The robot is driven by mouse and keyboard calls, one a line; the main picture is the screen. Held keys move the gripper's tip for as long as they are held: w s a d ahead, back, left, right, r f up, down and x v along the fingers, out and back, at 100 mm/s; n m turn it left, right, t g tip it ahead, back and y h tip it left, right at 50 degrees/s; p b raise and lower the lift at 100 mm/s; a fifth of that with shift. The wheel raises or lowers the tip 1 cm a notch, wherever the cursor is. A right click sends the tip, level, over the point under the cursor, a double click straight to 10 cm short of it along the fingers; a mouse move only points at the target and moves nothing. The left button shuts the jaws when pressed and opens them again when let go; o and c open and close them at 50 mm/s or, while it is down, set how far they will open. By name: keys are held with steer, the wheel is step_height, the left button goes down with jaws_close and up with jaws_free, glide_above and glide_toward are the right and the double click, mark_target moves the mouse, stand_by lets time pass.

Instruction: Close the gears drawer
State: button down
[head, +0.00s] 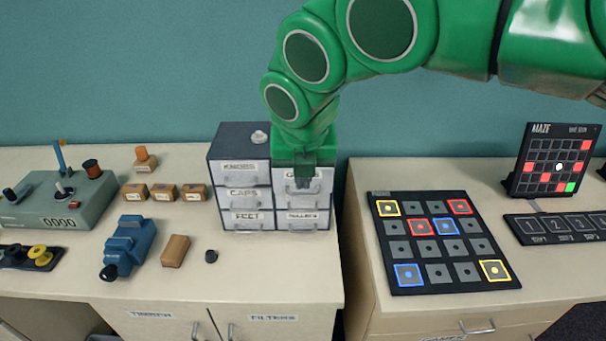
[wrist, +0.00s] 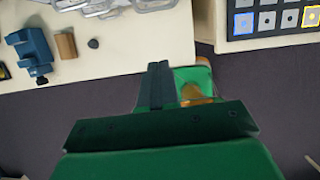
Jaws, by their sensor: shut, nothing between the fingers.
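A small dark grey cabinet (head: 237,142) with pale drawers in two columns stands at the back right of the left bench. The gears drawer (head: 283,182) looks to be the top right one; its label is mostly covered, with only a first letter "G" showing. My gripper (head: 305,184) is shut and empty, pointing down in front of that drawer. I cannot tell whether it touches the drawer front, or how far the drawer stands out. In the wrist view the shut fingers (wrist: 158,68) show near the bench's front edge, with grey drawer handles (wrist: 95,8) at the top.
Other drawers read CAPS (head: 243,194) and FEET (head: 245,218). A blue vise (head: 130,243), a wooden block (head: 175,251) and a small dark knob (head: 211,256) lie to the left. A gap separates this bench from the right one, which holds a black tile board (head: 418,250).

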steer(key=w+f, duration=0.6)
steer(key=f, duration=0.3)
steer(key=shift+w, duration=0.2)
steer(key=shift+f, duration=0.1)
stand_by(0.4)
steer(key=w, duration=0.3)
steer(key=shift+w, duration=0.4)
steer(key=shift+s, duration=0.1)
